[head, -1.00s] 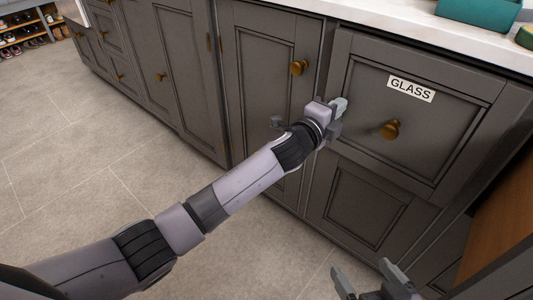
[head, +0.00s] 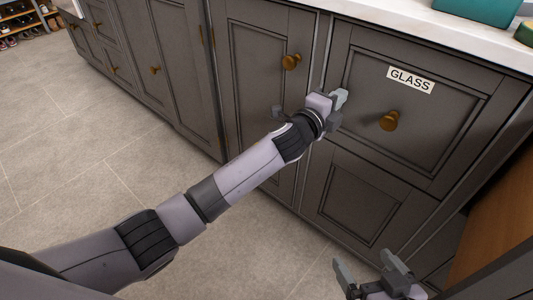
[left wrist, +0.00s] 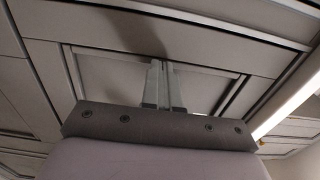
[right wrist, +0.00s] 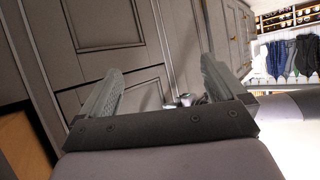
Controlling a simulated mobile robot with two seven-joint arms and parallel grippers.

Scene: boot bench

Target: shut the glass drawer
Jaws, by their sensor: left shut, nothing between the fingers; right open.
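The glass drawer (head: 425,125) is a dark grey panel with a white GLASS label (head: 410,80) and a round brass knob (head: 389,121). Its front looks about level with the cabinet face around it; I see no clear gap. My left gripper (head: 339,99) is shut and empty at the drawer's left edge, left of the knob. In the left wrist view its fingertips (left wrist: 161,64) point at grey panelling; I cannot tell if they touch. My right gripper (head: 367,267) is open and empty, low in front of the lower cabinet panel. It also shows in the right wrist view (right wrist: 160,75).
A pale countertop (head: 440,38) runs above the drawer, with a teal box (head: 480,10) on it. A cabinet door with a brass knob (head: 291,62) is left of the drawer. A wooden panel (head: 500,220) stands at the lower right. The tiled floor (head: 90,150) is clear at left.

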